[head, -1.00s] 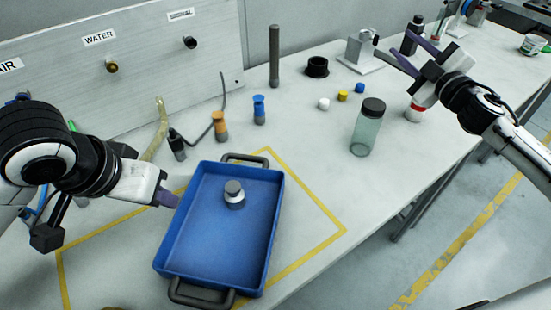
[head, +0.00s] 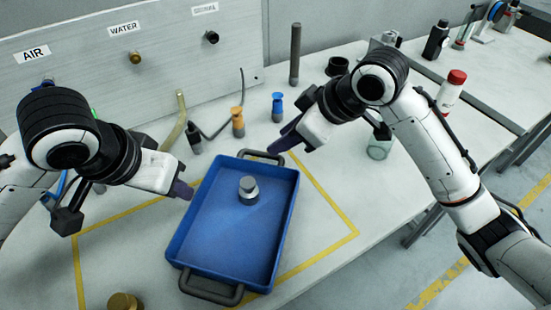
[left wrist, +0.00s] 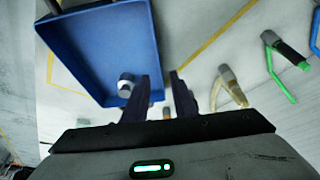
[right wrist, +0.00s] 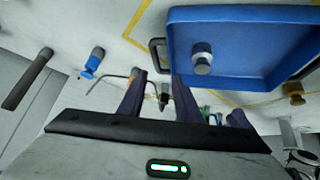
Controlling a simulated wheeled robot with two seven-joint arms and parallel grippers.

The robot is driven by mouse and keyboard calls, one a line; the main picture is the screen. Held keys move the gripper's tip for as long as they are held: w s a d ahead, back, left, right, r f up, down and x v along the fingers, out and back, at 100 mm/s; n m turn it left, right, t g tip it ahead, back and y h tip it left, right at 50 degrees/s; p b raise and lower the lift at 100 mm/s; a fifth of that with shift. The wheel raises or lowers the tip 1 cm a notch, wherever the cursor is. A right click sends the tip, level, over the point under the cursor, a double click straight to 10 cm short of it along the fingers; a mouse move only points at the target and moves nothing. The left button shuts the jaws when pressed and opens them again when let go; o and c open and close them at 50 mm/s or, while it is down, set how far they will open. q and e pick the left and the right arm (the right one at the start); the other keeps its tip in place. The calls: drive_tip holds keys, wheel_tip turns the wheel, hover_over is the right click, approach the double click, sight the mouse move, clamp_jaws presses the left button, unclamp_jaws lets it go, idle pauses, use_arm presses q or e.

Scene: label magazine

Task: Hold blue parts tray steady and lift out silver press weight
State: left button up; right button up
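The blue parts tray (head: 222,265) lies flat on the table with a dark handle at each end. The silver press weight (head: 249,190), a short knobbed cylinder, stands upright inside it toward the far end; it also shows in the right wrist view (right wrist: 202,60). My left gripper (head: 184,190) is at the tray's left wall. In the left wrist view its fingers (left wrist: 161,75) are apart, with the wall's edge seen between them; contact is unclear. My right gripper (head: 283,144) is open and empty near the far handle (head: 261,156), apart from the weight.
Yellow tape (head: 328,245) frames the tray area. Orange (head: 238,122) and blue (head: 277,107) fittings stand behind it, near a grey post (head: 295,55). A clear jar (head: 379,148) is partly hidden by my right arm. A brass part (head: 124,303) sits at front left.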

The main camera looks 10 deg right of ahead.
sight(194, 199)
use_arm(q)
drive_tip(key=shift+f, duration=0.25)
drive_tip(key=x, duration=0.9)
drive_tip(key=shift+w+d+f, duration=0.1)
drive_tip(key=shift+w+f, duration=0.1)
drive_tip(key=shift+f, duration=0.15)
use_arm(e)
drive_tip(key=s+a+n+g, duration=0.2)
drive_tip(key=s+a, duration=0.1)
drive_tip(key=s, duration=0.3)
drive_tip(key=shift+r+n+g, duration=0.15)
drive_tip(key=shift+n+g, duration=0.25)
use_arm(q)
clamp_jaws()
use_arm(e)
drive_tip(key=shift+o, duration=0.2)
